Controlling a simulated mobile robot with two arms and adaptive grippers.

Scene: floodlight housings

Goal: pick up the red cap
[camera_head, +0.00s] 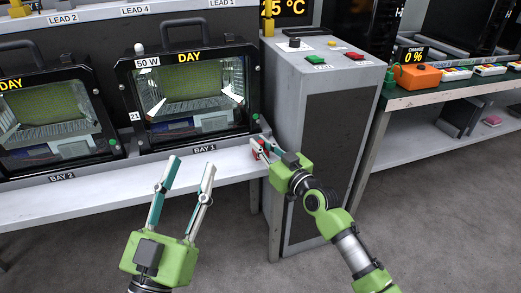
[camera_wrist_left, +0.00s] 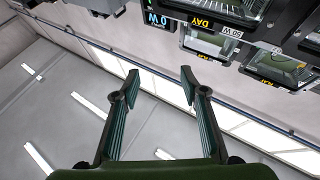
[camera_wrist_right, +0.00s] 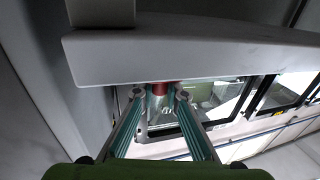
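The red cap (camera_head: 257,150) is a small red piece at the right end of the white bench, beside the BAY 1 housing. It also shows in the right wrist view (camera_wrist_right: 160,88), between the fingertips. My right gripper (camera_head: 262,146) reaches in from the right; its fingers are close together, one on each side of the cap, and look shut on it. The fingers hide part of the cap, so the contact is hard to see. My left gripper (camera_head: 190,178) is open and empty in front of the bench; it also shows in the left wrist view (camera_wrist_left: 160,78).
The BAY 1 housing (camera_head: 190,100), marked DAY and 50 W, stands on the white bench (camera_head: 110,192). A grey cabinet (camera_head: 318,70) with green and red buttons stands close to the right gripper. A side table at right holds an orange box (camera_head: 416,76).

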